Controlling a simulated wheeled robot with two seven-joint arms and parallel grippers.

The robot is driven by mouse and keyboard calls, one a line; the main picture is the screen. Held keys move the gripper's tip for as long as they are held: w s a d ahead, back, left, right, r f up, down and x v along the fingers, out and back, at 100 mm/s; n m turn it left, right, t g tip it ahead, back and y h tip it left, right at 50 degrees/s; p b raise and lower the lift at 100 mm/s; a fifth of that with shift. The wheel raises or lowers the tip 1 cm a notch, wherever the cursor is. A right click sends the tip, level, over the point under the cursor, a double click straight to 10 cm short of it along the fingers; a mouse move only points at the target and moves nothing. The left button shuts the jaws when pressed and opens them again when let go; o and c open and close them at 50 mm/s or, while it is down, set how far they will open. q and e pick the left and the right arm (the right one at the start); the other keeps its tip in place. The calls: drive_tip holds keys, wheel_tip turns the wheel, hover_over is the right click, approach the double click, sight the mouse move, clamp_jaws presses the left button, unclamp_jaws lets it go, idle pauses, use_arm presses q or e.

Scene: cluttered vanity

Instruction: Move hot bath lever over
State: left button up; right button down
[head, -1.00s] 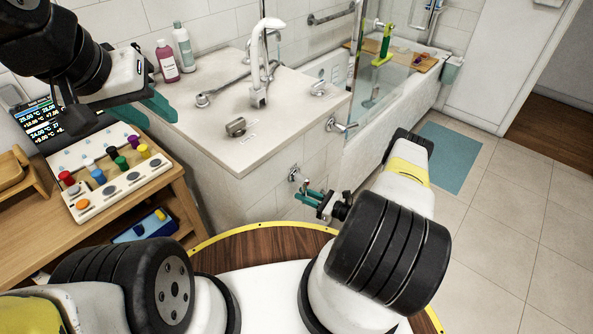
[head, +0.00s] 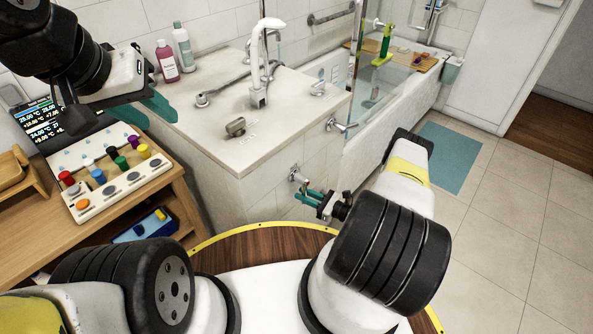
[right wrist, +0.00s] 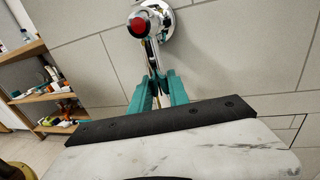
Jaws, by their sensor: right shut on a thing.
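The hot bath lever is a chrome lever (head: 299,177) on the tiled side wall of the vanity. In the right wrist view its chrome mount carries a red cap (right wrist: 137,27), and a thin lever arm runs down from it between the fingers. My right gripper (head: 312,197) has its teal fingers closed around the lever arm; in the right wrist view the fingers (right wrist: 161,90) sit on either side of it. The lever's far end is hidden by the gripper. My left gripper (head: 114,111) is raised at the upper left, fingers apart and empty, away from the lever.
A second chrome lever (head: 341,126) is on the wall further right. The vanity top holds a tall white tap (head: 258,65), a metal knob (head: 235,127) and bottles (head: 167,62). A wooden shelf at left bears a button panel (head: 120,175).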

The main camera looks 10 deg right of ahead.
drive_tip(key=shift+w+d, duration=0.1)
drive_tip(key=d+n, duration=0.1)
drive_tip(key=w+n, duration=0.1)
drive_tip(key=n, duration=0.1)
drive_tip(key=shift+w+d+r, duration=0.1)
drive_tip(key=shift+d+r, duration=0.1)
drive_tip(key=shift+d, duration=0.15)
drive_tip(key=shift+w+d+r+n+h, duration=0.55)
drive_tip(key=shift+r+n, duration=0.2)
drive_tip(key=shift+n, duration=0.8)
drive_tip(key=shift+w+d+r+n+h, duration=0.45)
drive_tip(key=shift+d+r+n, duration=0.3)
drive_tip(key=shift+n, duration=0.85)
drive_tip(key=shift+w+d+r+n+h, duration=0.4)
drive_tip(key=shift+w+d+r+n, duration=0.25)
drive_tip(key=shift+n, duration=0.9)
drive_tip(key=shift+s+a+r, duration=0.1)
drive_tip(key=shift+s+r, duration=0.05)
drive_tip(key=c, duration=1.3)
unclamp_jaws()
drive_tip(key=shift+o, duration=0.2)
